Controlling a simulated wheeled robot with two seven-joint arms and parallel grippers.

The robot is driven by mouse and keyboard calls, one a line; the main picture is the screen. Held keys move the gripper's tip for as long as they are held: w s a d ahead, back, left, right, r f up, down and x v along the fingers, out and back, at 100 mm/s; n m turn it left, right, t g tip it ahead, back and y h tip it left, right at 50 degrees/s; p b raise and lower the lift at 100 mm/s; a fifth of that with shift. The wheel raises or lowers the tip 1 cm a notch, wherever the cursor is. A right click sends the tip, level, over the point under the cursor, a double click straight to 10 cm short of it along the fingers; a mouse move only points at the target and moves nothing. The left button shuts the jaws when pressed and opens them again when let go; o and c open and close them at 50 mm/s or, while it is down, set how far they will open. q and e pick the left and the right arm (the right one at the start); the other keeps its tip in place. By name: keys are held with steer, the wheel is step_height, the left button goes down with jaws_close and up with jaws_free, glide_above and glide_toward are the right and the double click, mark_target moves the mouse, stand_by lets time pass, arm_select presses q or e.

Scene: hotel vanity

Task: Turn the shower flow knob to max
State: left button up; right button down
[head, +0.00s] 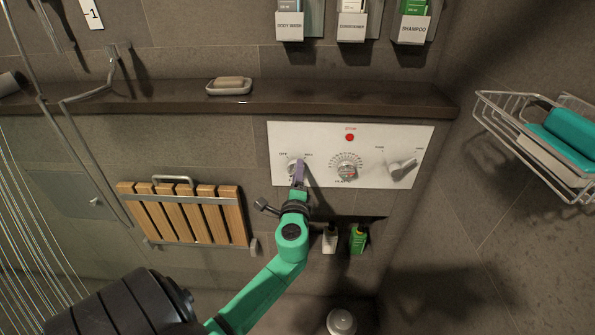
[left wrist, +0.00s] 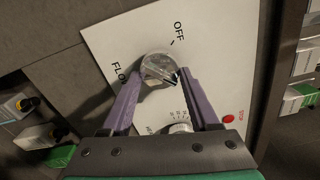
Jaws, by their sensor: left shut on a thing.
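The shower flow knob (head: 292,168) is a round metal knob at the left end of the white control panel (head: 390,142). It also shows in the left wrist view (left wrist: 157,66), with "OFF" and part of "FLO…" lettered beside it. My left gripper (head: 299,173) reaches the panel from below, its purple fingers on either side of the knob and shut on it. In the head view the gripper partly covers the knob, so its exact pointer angle is hard to read. My right gripper is not in view.
The panel also holds a dial (head: 346,171), a red stop button (head: 350,138) and a lever knob (head: 402,169). A dark ledge (head: 350,98) with a soap dish (head: 229,91) runs above. A folded wooden seat (head: 183,213) is left; a wire basket (head: 490,115) is right.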

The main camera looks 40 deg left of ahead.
arm_select(q)
steer(key=shift+r, duration=0.3)
steer(key=o, duration=1.4)
steer(key=shift+c, duration=0.2)
steer(key=shift+s, duration=0.15)
steer(key=shift+d+f, duration=0.1)
steer(key=shift+f, duration=0.05)
steer(key=b+v, duration=0.2)
steer(key=v, duration=1.3)
steer(key=shift+r+b, duration=0.35)
steer(key=shift+s+d+r, duration=0.1)
steer(key=shift+s, duration=0.05)
